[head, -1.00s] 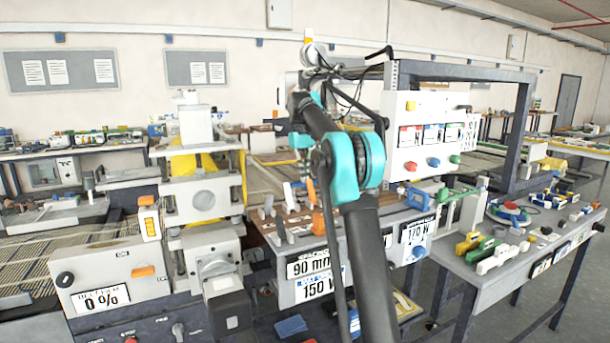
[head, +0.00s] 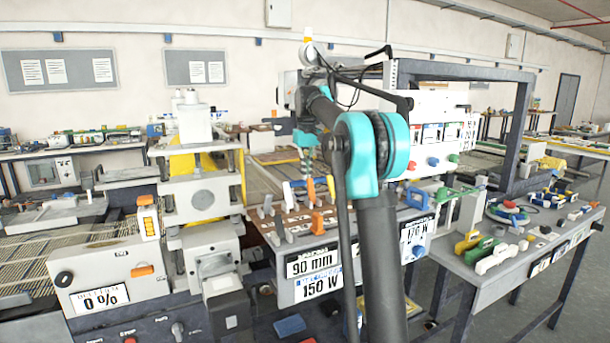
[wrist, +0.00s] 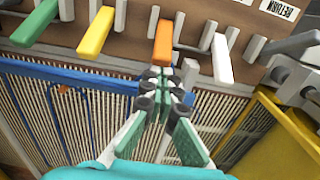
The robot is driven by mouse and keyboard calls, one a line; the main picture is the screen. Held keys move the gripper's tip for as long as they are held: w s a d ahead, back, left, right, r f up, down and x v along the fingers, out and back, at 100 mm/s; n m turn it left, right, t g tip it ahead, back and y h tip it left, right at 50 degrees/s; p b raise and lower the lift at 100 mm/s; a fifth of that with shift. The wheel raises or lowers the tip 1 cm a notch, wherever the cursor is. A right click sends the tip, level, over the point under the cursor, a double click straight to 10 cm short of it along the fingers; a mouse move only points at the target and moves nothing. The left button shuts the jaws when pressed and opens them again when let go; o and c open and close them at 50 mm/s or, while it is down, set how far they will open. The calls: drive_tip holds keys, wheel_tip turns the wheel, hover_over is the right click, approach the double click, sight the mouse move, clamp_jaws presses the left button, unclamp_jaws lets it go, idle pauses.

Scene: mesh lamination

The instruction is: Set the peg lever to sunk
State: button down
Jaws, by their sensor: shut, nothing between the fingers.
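A row of levers stands on a brown panel in the wrist view: a green lever (wrist: 38,22), a yellow lever (wrist: 96,31), an orange lever (wrist: 162,42) and a white lever (wrist: 222,58). No readable label shows which of them is the peg lever. My gripper (wrist: 166,76) is shut and empty, its tips close to the near end of the orange lever. I cannot tell whether they touch. In the head view, my gripper is small and low over the brown bench top (head: 277,226), partly hard to separate from the levers there.
A blue rail (wrist: 60,68) and ribbed slats (wrist: 80,115) lie below the levers in the wrist view. A yellow frame (wrist: 275,140) and a grey clamp-like part (wrist: 298,82) are at the right. Display plates reading 90 mm (head: 312,263) and 150 W (head: 320,284) front the bench.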

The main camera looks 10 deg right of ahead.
sight(310, 183)
drive_tip(key=s+t, duration=0.1)
drive_tip(key=s, duration=0.1)
drive_tip(key=d+r+t+y, duration=0.1)
drive_tip(key=shift+s+t, duration=0.3)
drive_tip(key=shift+s, duration=0.1)
drive_tip(key=shift+s+d+t+y, duration=0.15)
drive_tip(key=shift+s+t, duration=0.4)
drive_tip(key=shift+t, duration=0.05)
drive_tip(key=shift+s+d+t+y, duration=0.15)
drive_tip(key=shift+s+t, duration=0.35)
drive_tip(key=shift+t, duration=0.1)
drive_tip(key=shift+s+d+f+t+y, duration=0.15)
drive_tip(key=shift+s+d+t+y, duration=0.05)
drive_tip(key=shift+s+t, duration=0.4)
drive_tip(key=shift+s+d+f+t+y, duration=0.2)
drive_tip(key=shift+s+t, duration=0.25)
drive_tip(key=shift+s, duration=0.25)
drive_tip(key=shift+s+d+f+t+y, duration=0.15)
drive_tip(key=shift+s+d+t+y, duration=0.05)
drive_tip(key=shift+s+t, duration=0.4)
drive_tip(key=shift+s+f, duration=0.1)
drive_tip(key=shift+s, duration=0.05)
